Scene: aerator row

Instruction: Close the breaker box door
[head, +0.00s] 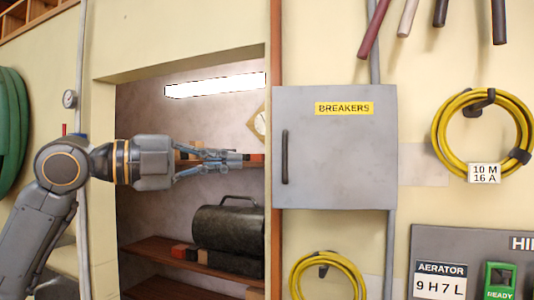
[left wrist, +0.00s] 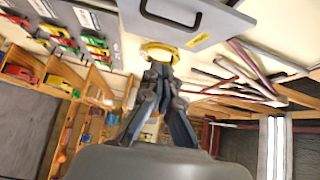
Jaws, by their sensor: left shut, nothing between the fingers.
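The breaker box door (head: 340,150) is a grey panel on the pale wall, with a yellow BREAKERS label (head: 344,108) near its top and a dark upright handle (head: 285,157) near its left edge. It looks flat to the wall, but I cannot tell whether a small gap is left. My left gripper (head: 238,160) is shut and empty, a little left of the door at about handle height, in front of the shelf alcove. In the left wrist view, the door (left wrist: 222,22) shows at the top, beyond the fingertips (left wrist: 160,58). My right gripper is out of view.
An alcove with wooden shelves (head: 160,250) and a dark toolbox (head: 228,228) lies behind my left gripper. Yellow cable coils hang right of the box (head: 450,130) and below it (head: 327,262). Tool handles (head: 407,18) hang above. A grey aerator panel (head: 470,238) is at lower right.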

